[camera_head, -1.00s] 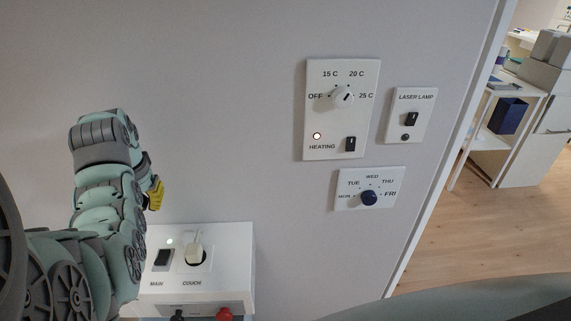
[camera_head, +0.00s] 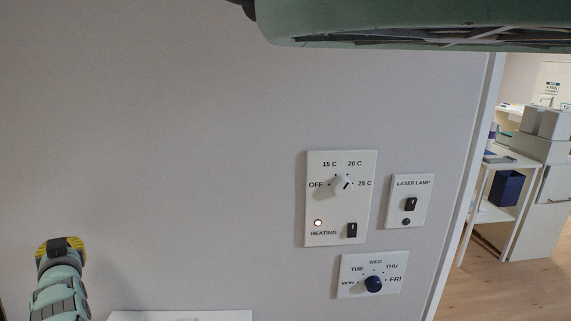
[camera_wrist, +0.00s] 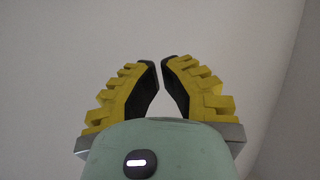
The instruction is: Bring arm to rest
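My arm rises at the bottom left of the head view, in front of the bare wall. My gripper (camera_head: 61,243) is at its upper end, with yellow fingers and a dark middle. The wrist view shows the gripper (camera_wrist: 159,62) from behind. Its two yellow, dark-padded fingers lean together, their tips almost meeting with a thin gap. Nothing is held between them, and only plain wall shows beyond. The gripper is apart from the wall panels and the white couch box (camera_head: 180,316), of which only the top edge shows. The couch controls are out of view.
The heating panel (camera_head: 319,211), laser lamp panel (camera_head: 420,181) and weekday dial panel (camera_head: 352,286) are on the wall right of centre. The heating light is lit. A doorway at right opens on shelves (camera_head: 492,214). A large green part crosses the top right.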

